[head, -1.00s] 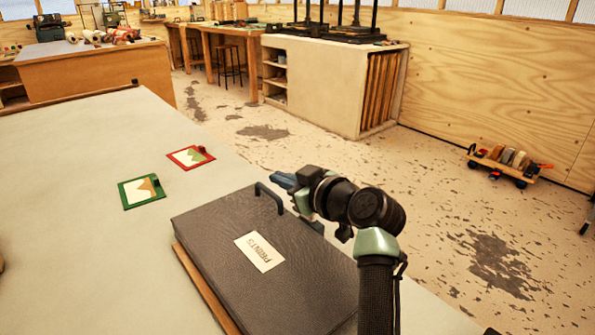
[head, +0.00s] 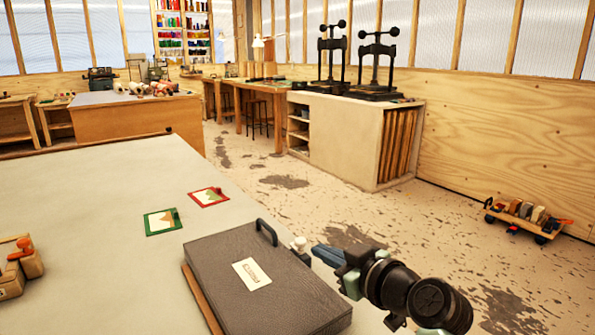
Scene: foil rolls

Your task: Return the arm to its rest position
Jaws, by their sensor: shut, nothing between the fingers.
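My gripper (head: 322,252) is at the lower right of the head view, with its blue fingers shut and empty. The fingers point left, close to the right side of a dark grey case (head: 222,258) labelled as prints. From this view I cannot tell the exact gap between them. The case lies flat on the pale table (head: 85,200), its handle (head: 266,231) at the far edge. My wrist runs down to the bottom right, and the rest of the arm is out of view.
Green-framed (head: 162,221) and red-framed (head: 208,197) cards lie beyond the case. A wooden block with an orange part (head: 18,270) is at the table's left. A cabinet (head: 352,145) with presses stands behind. A low cart (head: 528,219) is on the floor at right; floor between is open.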

